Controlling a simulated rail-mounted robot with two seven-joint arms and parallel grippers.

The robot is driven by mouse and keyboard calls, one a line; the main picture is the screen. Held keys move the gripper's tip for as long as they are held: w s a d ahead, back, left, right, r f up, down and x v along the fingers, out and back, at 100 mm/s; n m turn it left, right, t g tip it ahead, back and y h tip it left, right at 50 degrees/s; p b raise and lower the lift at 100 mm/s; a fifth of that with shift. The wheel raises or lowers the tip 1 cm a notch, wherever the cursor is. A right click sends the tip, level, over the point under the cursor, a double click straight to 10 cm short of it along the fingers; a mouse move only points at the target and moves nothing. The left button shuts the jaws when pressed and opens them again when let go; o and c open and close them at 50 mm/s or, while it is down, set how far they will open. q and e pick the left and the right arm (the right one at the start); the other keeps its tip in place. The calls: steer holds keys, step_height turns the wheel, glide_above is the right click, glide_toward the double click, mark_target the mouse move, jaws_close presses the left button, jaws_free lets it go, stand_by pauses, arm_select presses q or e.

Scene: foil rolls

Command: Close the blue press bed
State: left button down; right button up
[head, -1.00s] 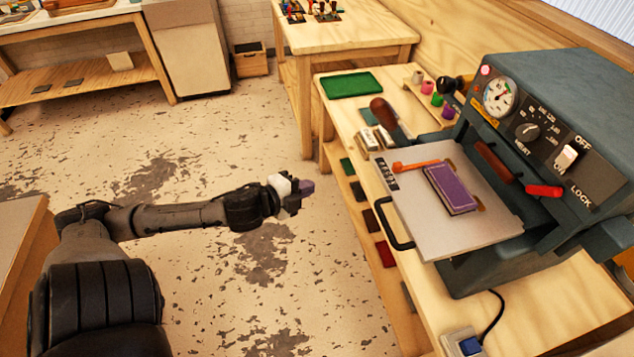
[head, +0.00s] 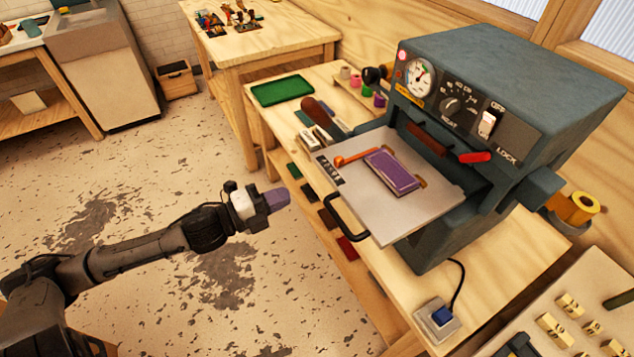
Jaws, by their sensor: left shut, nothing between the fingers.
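The blue press (head: 500,75) stands on the wooden bench, with a gauge, a heat knob, an off switch and a red lock lever on its front. Its flat grey bed (head: 400,215) is pulled out toward the left and has a black handle (head: 346,216) at its outer edge. A purple book cover (head: 391,170) and an orange-handled tool (head: 358,155) lie on the bed. My left gripper (head: 277,198), with purple fingertips, is shut and empty. It is over the floor to the left of the handle, apart from it. My right gripper is not in view.
A green tray (head: 282,89), a large wooden-handled tool (head: 322,113) and foil rolls (head: 365,88) lie at the bench's back. A power socket (head: 437,318) is at the front. Another table (head: 588,300) with small blocks is at lower right. Floor around my left arm is clear.

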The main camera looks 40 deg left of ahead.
mark_target(327, 178)
arm_select(q)
steer(key=x, duration=0.6)
steer(key=shift+x, duration=1.55)
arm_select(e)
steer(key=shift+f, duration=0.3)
arm_select(q)
steer(key=shift+w, duration=0.1)
